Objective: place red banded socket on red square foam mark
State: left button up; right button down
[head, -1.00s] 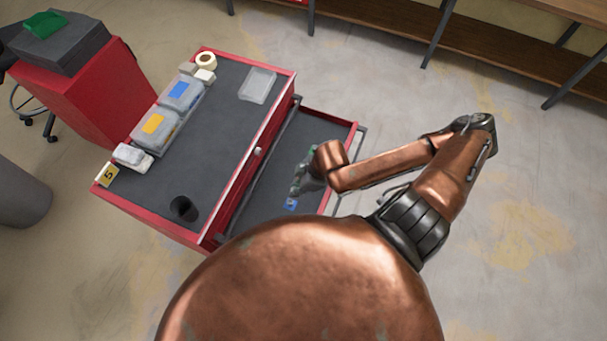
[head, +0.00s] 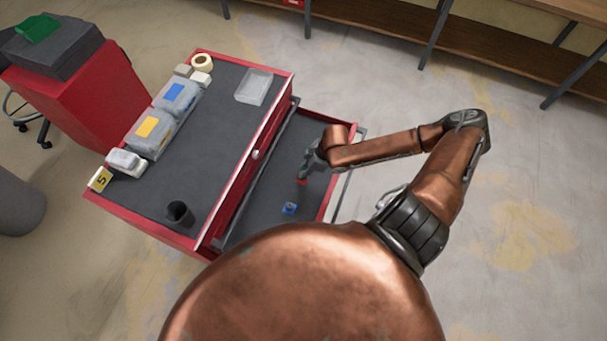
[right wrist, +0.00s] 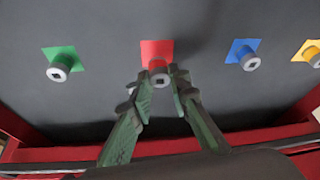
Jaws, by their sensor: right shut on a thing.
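The red square foam mark (right wrist: 157,49) lies on the dark drawer floor in the right wrist view. The red banded socket (right wrist: 158,70) is upright over the lower part of this mark, its round grey end facing the camera. My right gripper (right wrist: 161,77) has its green-grey fingers on either side of the socket and is shut on it. I cannot tell whether the socket's base touches the foam. In the head view my right gripper (head: 308,163) reaches into the open drawer, and the red mark (head: 301,182) shows just below it. My left gripper is not in view.
A green mark (right wrist: 59,54) with a socket is to the left; blue (right wrist: 241,48) and yellow (right wrist: 306,50) marks with sockets are to the right. The drawer's red front wall (head: 341,182) is close. The cabinet top (head: 205,150) holds boxes and a black cup (head: 180,213).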

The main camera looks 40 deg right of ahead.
notch_tip(320, 180, down, 2)
jog(key=shift+r, duration=0.1)
jog(key=c, duration=1.8)
grip_release()
jog(key=p+v, duration=0.2)
jog(key=v, duration=1)
